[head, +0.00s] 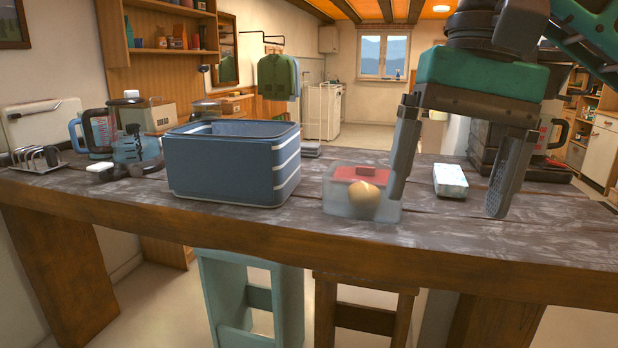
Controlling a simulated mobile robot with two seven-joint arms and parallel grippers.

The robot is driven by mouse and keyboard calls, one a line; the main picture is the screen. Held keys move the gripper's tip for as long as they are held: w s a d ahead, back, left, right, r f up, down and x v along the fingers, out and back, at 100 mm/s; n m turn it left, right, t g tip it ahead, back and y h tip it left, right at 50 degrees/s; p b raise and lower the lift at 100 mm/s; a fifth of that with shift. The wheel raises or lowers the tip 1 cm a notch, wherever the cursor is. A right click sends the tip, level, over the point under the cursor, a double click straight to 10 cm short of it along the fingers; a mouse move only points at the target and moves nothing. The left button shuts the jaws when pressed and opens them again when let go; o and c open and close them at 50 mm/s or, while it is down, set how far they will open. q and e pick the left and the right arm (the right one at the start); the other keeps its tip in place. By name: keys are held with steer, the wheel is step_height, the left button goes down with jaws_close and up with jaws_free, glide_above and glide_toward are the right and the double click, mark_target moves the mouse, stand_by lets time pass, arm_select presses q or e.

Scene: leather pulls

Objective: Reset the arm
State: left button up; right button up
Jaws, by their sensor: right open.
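My right gripper (448,196) comes in from the upper right and hangs over the right part of the table, fingers pointing down. It is open, with nothing held between its fingers. Its left finger is close to the right side of a clear box (335,196) with a red item (354,174) and a round yellowish thing (363,200) in it. I cannot tell whether the finger touches the box. A white-and-blue block (450,181) lies on the table behind, showing between the fingers. My left gripper is out of view.
A blue bin (225,170) stands mid-left on the long wooden table (300,235). Two stools (250,290) stand below the front edge. Dark appliances stand behind the gripper.

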steer(key=a+f+m+g+y+p, duration=0.25)
steer(key=a+m+g+y, duration=0.45)
steer(key=a+m+y, duration=1)
steer(key=w+d+f+m+t+y+p, duration=0.25)
steer(key=w+d+m+t+y, duration=0.3)
steer(key=m+t, duration=0.9)
steer(key=w+d+f+m+t+h, duration=0.2)
steer(key=d+f+m+t+h, duration=0.2)
steer(key=f+m+t+h, duration=0.45)
steer(key=w+d+f+m+t+h, duration=0.1)
steer(key=d+f+m+t+h, duration=0.25)
steer(key=f+m+h, duration=0.85)
arm_select(q)
steer(key=shift+y, duration=0.4)
steer(key=a+r+p, duration=0.1)
steer(key=r, duration=0.1)
steer(key=s+a+r+p, duration=0.1)
steer(key=shift+a+r, duration=0.2)
steer(key=shift+r, duration=0.2)
arm_select(e)
steer(key=s+d+f+m+g+h, duration=0.1)
steer(key=s+d+f+m+g, duration=0.3)
steer(key=s+f+m, duration=0.3)
steer(key=s+d+f+m+g, duration=0.3)
steer(key=s+f+m, duration=0.5)
steer(key=f, duration=0.4)
steer(key=shift+s+d+m+g+h, duration=0.15)
steer(key=shift+d+m+g+h, duration=0.3)
steer(key=shift+d, duration=0.45)
